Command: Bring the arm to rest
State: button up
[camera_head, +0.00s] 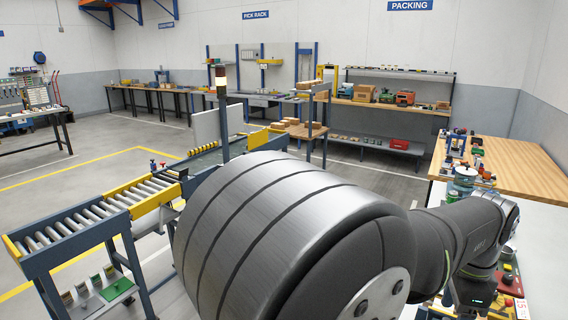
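My arm fills the lower middle and right of the head view. A large ribbed grey joint of mine is closest to the camera, and dark links run from it to the right. A small green light glows on the arm near the lower right. My gripper is not visible; it is hidden or out of frame. I cannot tell whether the arm is moving.
A roller conveyor (85,220) with a yellow side rail stands to the left. A wooden-topped bench (520,165) with tools lies right, near my arm. A packing bench (400,105) and a pick rack (265,95) stand at the back. Open floor (70,170) lies left.

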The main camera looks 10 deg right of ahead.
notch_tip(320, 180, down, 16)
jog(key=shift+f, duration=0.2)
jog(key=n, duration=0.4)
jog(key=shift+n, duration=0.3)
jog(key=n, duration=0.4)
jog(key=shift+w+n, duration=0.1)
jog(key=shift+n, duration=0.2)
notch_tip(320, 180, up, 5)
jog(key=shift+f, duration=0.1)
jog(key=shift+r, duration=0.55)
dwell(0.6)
